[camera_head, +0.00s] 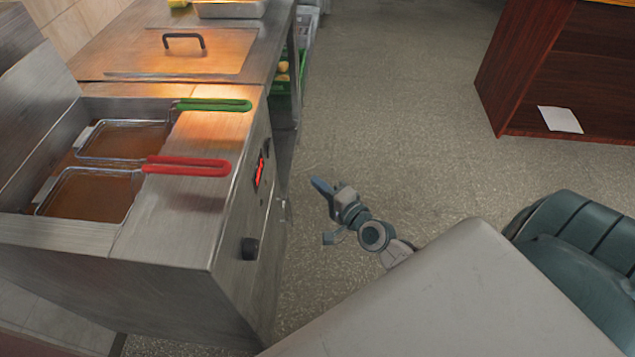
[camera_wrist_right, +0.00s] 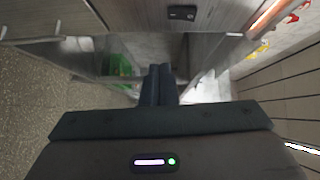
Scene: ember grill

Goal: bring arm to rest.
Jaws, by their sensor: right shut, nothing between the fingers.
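My right gripper (camera_head: 322,187) is in front of the fryer, over the floor, apart from the fryer's front panel. In the right wrist view its two fingers (camera_wrist_right: 159,85) are together with nothing between them. The right arm (camera_head: 372,232) reaches from behind a grey surface at the bottom of the head view. My left gripper does not show in either view.
A steel fryer (camera_head: 220,190) stands at left, with a red-handled basket (camera_head: 187,166) and a green-handled basket (camera_head: 212,105) in its oil. A steel counter with a lid (camera_head: 190,50) is behind it. A dark red cabinet (camera_head: 530,70) and green seat (camera_head: 585,230) are at right. Floor between is clear.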

